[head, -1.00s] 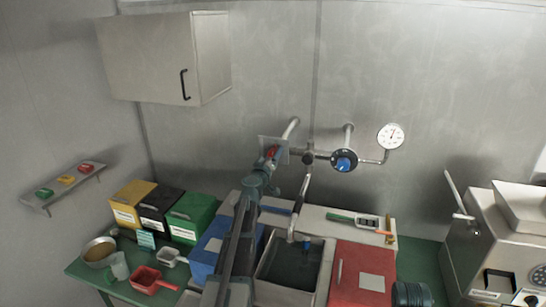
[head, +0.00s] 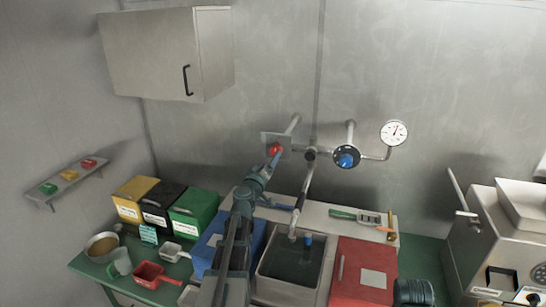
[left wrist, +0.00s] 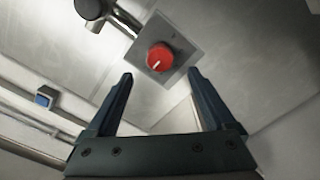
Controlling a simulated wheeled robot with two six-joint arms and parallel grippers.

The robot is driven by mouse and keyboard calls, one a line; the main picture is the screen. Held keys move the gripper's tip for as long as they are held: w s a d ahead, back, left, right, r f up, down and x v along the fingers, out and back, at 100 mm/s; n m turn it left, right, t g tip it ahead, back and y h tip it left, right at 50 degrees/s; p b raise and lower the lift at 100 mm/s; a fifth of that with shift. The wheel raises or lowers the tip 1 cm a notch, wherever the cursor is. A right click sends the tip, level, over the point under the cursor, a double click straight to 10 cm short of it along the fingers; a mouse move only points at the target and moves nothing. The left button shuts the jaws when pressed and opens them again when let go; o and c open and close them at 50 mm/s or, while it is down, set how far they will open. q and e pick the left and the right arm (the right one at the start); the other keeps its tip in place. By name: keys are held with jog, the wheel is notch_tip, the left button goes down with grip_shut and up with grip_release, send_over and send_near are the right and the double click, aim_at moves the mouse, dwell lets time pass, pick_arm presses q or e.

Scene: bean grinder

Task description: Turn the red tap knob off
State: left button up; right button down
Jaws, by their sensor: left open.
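The red tap knob (head: 275,149) sits on a square grey plate on the back wall, left of the blue knob. In the left wrist view the red knob (left wrist: 159,57) faces me, with a pale pointer mark on its face. My left gripper (head: 272,166) is just below and in front of the red knob in the head view. In the left wrist view its two fingers (left wrist: 159,78) are spread wide and empty, with the knob beyond the tips, apart from them. My right gripper is not in view.
The blue knob (head: 346,157) and pressure gauge (head: 394,133) are on pipes to the right. Below are a sink (head: 266,268) with a faucet, a blue box (head: 209,246) and a red box (head: 350,287). A cabinet (head: 150,55) hangs at upper left.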

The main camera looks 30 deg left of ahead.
pick_arm(q)
jog(key=v, duration=0.5)
jog(key=shift+s, duration=0.25)
